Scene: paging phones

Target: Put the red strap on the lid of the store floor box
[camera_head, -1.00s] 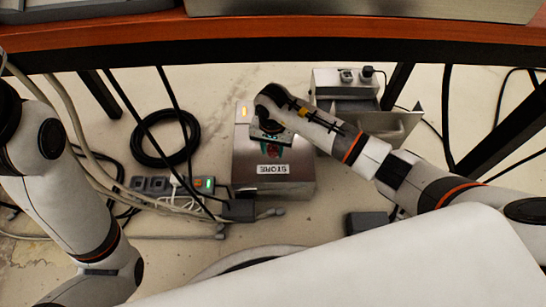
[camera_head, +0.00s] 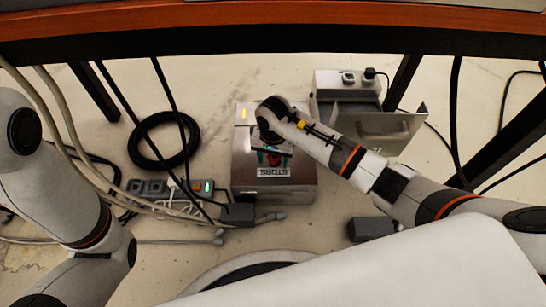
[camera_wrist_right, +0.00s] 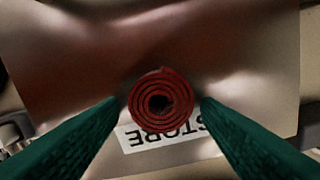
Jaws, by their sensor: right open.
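The store floor box (camera_head: 245,165) is a shiny metal box on the floor, with a STORE label near its front edge. The red strap (camera_wrist_right: 161,100) is a rolled spiral between my right fingertips in the right wrist view, over the box lid near the label. My right gripper (camera_head: 272,157) points down over the lid. Its green fingers (camera_wrist_right: 161,108) are open on either side of the roll. Whether the roll rests on the lid is hard to tell from straight above. Only my left arm shows at the left; its gripper is out of view.
A second metal box with an open drawer (camera_head: 375,126) stands right of the store box. A coiled black cable (camera_head: 146,145) and a power strip (camera_head: 175,187) with cables lie to the left. A table edge (camera_head: 200,33) crosses above.

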